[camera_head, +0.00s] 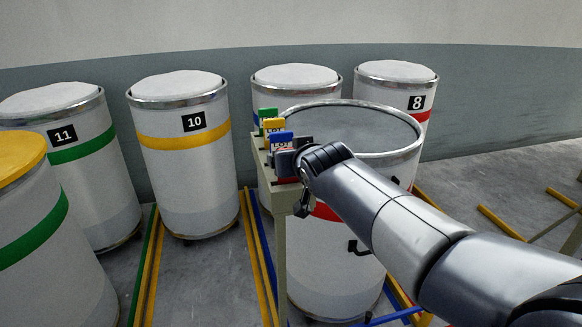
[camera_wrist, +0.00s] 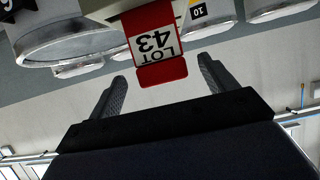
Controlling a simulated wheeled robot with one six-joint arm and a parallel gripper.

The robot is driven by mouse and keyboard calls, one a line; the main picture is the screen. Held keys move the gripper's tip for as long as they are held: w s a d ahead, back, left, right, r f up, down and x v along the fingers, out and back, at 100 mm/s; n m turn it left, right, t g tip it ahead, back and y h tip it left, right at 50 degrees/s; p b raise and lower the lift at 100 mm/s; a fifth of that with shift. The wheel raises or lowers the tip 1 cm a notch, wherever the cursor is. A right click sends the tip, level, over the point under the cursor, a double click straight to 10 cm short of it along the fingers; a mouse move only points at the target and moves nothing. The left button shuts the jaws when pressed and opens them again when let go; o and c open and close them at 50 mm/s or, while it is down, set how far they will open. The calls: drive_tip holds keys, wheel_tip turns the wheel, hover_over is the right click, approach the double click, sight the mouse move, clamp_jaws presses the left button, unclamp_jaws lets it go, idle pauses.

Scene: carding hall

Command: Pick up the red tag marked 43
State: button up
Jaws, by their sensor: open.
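The red tag (camera_wrist: 152,45) reads LOT 43, upside down in the wrist view. It hangs at the end of a pale beige rack (camera_wrist: 98,8). In the head view only a red sliver of it (camera_head: 288,181) shows below my gripper, which hides the rest. My gripper (camera_head: 293,154) is open at the near end of the rack. In the wrist view the two fingers of my gripper (camera_wrist: 162,70) stand apart, one to each side of the tag's lower end, with clear gaps on both sides. I see no contact.
Blue (camera_head: 282,141), yellow (camera_head: 274,125) and green (camera_head: 267,114) tags stand in a row behind on the rack (camera_head: 279,240). A large open drum (camera_head: 330,270) is close on the right. Drums 10 (camera_head: 185,165) and 11 (camera_head: 95,165) stand left. Coloured lines cross the floor.

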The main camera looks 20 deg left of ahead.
drive_tip(key=shift+w+a+f, duration=0.15)
drive_tip(key=shift+w+a, duration=0.1)
drive_tip(key=shift+w, duration=0.05)
drive_tip(key=c, duration=1.3)
